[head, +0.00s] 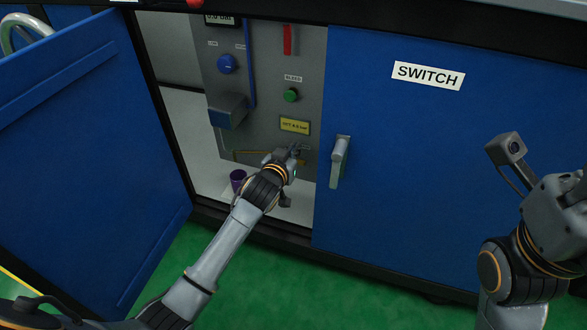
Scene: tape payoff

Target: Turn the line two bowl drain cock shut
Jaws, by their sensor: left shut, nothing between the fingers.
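My left gripper (297,149) reaches into the open cabinet, shut and empty, in front of the lower part of the grey panel (270,66). It is just below the yellow pressure label (295,125). A blue bowl-like housing (227,112) is on the panel to its upper left. A thin yellow line (250,153) runs low on the panel toward the gripper. I cannot make out the drain cock clearly; my gripper and wrist cover part of that area. My right wrist shows at the right edge, with its fingers out of frame.
A blue door (85,150) stands open at left. A closed blue door (440,170) with a grey handle (340,160) and a SWITCH label (428,75) is at right. The panel also has a blue knob (227,64), green knob (291,95) and red handle (287,40).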

